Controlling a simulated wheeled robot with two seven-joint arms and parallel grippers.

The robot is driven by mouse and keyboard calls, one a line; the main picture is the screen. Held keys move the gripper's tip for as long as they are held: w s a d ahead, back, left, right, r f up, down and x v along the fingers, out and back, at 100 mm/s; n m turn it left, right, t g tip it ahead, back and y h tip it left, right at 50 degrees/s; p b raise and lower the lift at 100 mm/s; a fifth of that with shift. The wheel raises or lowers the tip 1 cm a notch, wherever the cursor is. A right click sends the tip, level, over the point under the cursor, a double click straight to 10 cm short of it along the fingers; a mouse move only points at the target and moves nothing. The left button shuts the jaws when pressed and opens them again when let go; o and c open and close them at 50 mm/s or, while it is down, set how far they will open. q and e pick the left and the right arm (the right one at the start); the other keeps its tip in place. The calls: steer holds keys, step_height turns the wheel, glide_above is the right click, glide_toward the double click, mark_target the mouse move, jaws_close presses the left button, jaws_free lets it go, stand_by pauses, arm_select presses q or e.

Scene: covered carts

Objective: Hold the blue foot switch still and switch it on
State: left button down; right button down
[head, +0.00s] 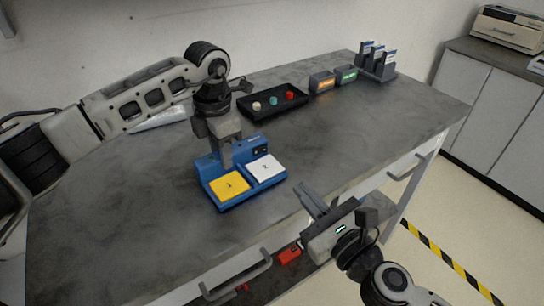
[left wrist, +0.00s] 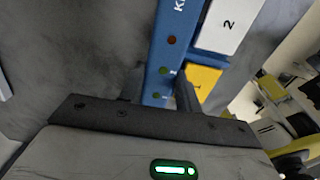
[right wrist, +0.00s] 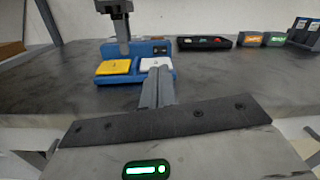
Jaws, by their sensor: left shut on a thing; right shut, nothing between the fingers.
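The blue foot switch (head: 206,170) sits on the grey counter, with a yellow pedal marked 1 (head: 230,185) and a white pedal marked 2 (head: 266,168). My left gripper (head: 227,158) points down and is shut on the switch's raised back housing. In the left wrist view the blue housing (left wrist: 160,58) lies between the fingers, with small dark red and green dots on it. My right gripper (head: 308,193) is shut and empty, off the counter's front edge. In the right wrist view its fingers (right wrist: 158,75) point toward the white pedal, apart from it.
A black tray (head: 262,116) with white, teal and red buttons stands behind the switch. Orange-labelled (head: 322,82) and green-labelled (head: 346,75) boxes and an upright holder (head: 378,68) stand farther right. The counter right of the switch is clear. An open drawer with red items (head: 289,255) is below the front edge.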

mark_target(266, 149)
steer(key=m, duration=0.1)
steer(key=f+m+h, duration=0.1)
steer(key=m, duration=0.1)
steer(key=shift+s+d+f, duration=0.2)
steer(key=shift+d, duration=0.1)
steer(key=shift+w, duration=0.1)
steer(key=x, duration=1.4)
